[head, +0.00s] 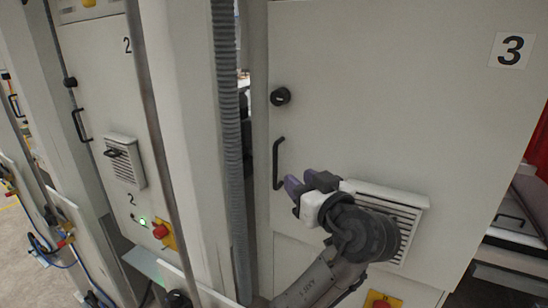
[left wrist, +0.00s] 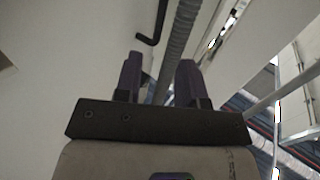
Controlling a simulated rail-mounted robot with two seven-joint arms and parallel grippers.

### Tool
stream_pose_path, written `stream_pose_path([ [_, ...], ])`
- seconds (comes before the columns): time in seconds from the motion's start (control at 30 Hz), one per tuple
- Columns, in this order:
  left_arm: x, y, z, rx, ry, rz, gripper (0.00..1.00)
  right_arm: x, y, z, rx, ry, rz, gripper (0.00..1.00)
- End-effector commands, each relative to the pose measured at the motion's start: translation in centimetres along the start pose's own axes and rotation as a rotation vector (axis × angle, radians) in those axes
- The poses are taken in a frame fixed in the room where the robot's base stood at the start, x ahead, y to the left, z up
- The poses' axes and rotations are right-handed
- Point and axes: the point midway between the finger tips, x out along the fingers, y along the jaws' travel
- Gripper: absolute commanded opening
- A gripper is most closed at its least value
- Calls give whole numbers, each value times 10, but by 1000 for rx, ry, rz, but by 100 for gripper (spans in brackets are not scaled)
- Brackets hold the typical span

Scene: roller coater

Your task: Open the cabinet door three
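Cabinet door three (head: 400,110) is a large pale panel with a "3" label (head: 511,50), and it looks closed. Its black bar handle (head: 277,165) is upright near the door's left edge, below a round black knob (head: 280,96). My left gripper (head: 304,182) is just right of the handle's lower end, with its purple fingers pointing toward it. In the left wrist view the fingers (left wrist: 159,70) are apart with nothing between them. The handle (left wrist: 158,22) shows there beyond the fingertips, not between them. My right gripper is not in view.
A vented box (head: 400,205) sticks out from the door behind my left wrist. A grey corrugated hose (head: 228,90) and a pale post (head: 180,120) stand left of the door. Cabinet two (head: 95,70) is farther left. A red and yellow switch (head: 380,301) is below.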

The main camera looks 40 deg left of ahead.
Motion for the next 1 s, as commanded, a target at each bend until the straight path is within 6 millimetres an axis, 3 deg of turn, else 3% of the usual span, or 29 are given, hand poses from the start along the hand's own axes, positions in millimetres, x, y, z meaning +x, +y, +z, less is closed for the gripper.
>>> stream_pose_path([
  [0.2, 43, 0, -4, 5, 1, -3, 37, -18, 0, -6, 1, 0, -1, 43],
  [0.5, 89, 0, -3, 3, 1, -1, 37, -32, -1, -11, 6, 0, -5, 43],
  [0.73, 106, 0, -1, 2, 1, 0, 37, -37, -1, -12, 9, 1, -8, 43],
  [1.0, 109, 0, 0, 2, 0, 2, 37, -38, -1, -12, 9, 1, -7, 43],
])
